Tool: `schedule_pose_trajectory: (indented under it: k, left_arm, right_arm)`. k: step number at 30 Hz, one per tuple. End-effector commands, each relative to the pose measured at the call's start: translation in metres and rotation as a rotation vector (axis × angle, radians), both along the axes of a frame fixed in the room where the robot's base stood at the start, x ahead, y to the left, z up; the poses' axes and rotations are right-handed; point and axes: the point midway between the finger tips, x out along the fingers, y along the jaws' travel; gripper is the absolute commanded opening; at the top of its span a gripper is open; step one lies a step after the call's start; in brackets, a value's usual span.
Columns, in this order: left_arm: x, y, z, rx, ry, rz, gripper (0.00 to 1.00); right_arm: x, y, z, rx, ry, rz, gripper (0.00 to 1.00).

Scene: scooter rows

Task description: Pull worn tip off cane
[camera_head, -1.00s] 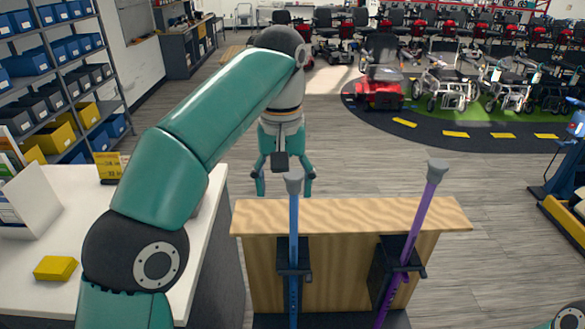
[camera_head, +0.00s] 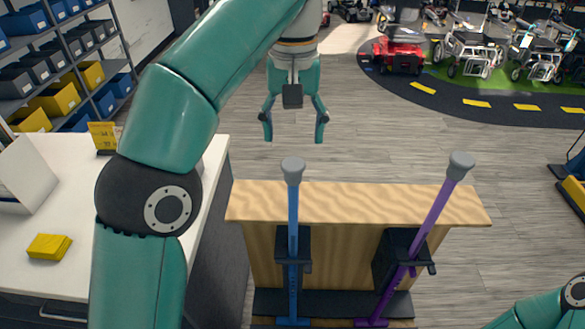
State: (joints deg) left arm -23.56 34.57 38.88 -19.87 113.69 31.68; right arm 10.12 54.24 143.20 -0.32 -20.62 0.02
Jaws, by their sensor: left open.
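A blue cane (camera_head: 293,215) stands upright in a black clamp on a wooden stand (camera_head: 365,203), with a grey tip (camera_head: 292,170) at its top. A purple cane (camera_head: 437,215) leans to the right in a second black clamp, with a grey tip (camera_head: 461,165) on top. I cannot tell which tip is worn. My left gripper (camera_head: 294,136) is open and empty, its fingers pointing down, above the blue cane's tip in the picture and apart from it. Of my right arm only a teal part shows at the bottom right; its gripper is out of view.
A white counter (camera_head: 95,275) with a yellow block (camera_head: 49,247) stands at the left. Shelves with bins (camera_head: 55,70) are behind it. Red and white mobility scooters and wheelchairs (camera_head: 470,50) stand at the back right. The grey floor behind the stand is clear.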

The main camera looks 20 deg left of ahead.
Motion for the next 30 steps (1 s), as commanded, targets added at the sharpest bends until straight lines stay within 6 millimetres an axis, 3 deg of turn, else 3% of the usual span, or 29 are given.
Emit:
schedule_pose_trajectory:
  k: [8, 16, 21, 30]
  left_arm:
    - [-0.001, 0.002, -0.016, 0.000, 0.002, 0.003, 0.72]
    - [-0.002, 0.002, -0.052, 0.000, 0.004, 0.003, 0.72]
    - [-0.001, 0.002, -0.077, -0.001, 0.001, 0.004, 0.72]
    - [-0.001, 0.001, -0.089, -0.001, 0.000, 0.004, 0.72]
  right_arm:
    - [0.000, 0.000, 0.000, 0.000, -0.001, 0.000, 0.42]
    - [0.000, 0.000, -0.002, 0.000, -0.001, 0.000, 0.42]
    - [0.000, 0.000, -0.021, 0.000, 0.000, 0.000, 0.42]
    - [0.000, 0.000, -0.028, 0.000, -0.001, 0.000, 0.42]
